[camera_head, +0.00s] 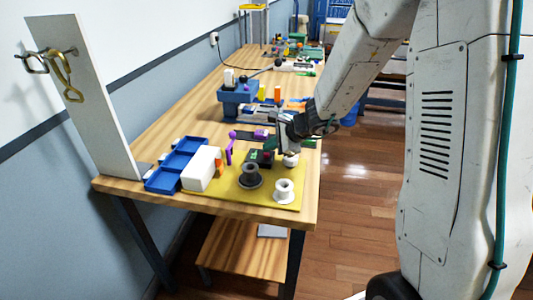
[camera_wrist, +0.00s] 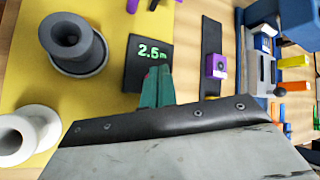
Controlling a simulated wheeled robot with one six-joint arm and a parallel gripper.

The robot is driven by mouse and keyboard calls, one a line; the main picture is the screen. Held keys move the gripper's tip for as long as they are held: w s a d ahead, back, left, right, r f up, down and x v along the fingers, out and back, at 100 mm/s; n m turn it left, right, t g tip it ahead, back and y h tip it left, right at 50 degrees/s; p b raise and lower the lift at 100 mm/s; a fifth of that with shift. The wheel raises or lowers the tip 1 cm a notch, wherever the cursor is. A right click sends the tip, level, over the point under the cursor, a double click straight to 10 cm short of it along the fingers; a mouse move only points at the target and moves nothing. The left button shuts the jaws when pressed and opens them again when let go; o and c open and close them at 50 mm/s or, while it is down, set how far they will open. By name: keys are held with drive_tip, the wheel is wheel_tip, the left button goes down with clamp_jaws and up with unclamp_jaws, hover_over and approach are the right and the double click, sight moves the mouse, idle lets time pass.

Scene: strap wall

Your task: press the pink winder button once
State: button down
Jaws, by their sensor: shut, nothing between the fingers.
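A dark winder box (camera_wrist: 140,50) with a green "2.5m" readout sits on the yellow mat (camera_wrist: 108,92). It also shows in the head view (camera_head: 256,157) near the mat's back edge. My gripper (camera_wrist: 162,70) is shut and empty, its teal fingertips over the right part of the box beside the readout. I cannot tell whether they touch it. In the head view my gripper (camera_head: 276,147) points down at the box. I cannot make out the pink button clearly; the fingertips may cover it.
A dark grey spool (camera_head: 250,177) and a white spool (camera_head: 284,190) stand on the mat in front of the box. A black strap with a purple piece (camera_wrist: 215,66) lies to its right in the wrist view. A white block (camera_head: 201,169) and blue tray (camera_head: 176,164) are left.

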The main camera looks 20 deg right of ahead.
drive_tip(key=shift+f, duration=0.4)
drive_tip(key=shift+r, duration=0.1)
idle(0.5)
drive_tip(key=shift+r, duration=0.85)
wheel_tip(320, 180, up, 5)
idle(0.3)
idle(0.6)
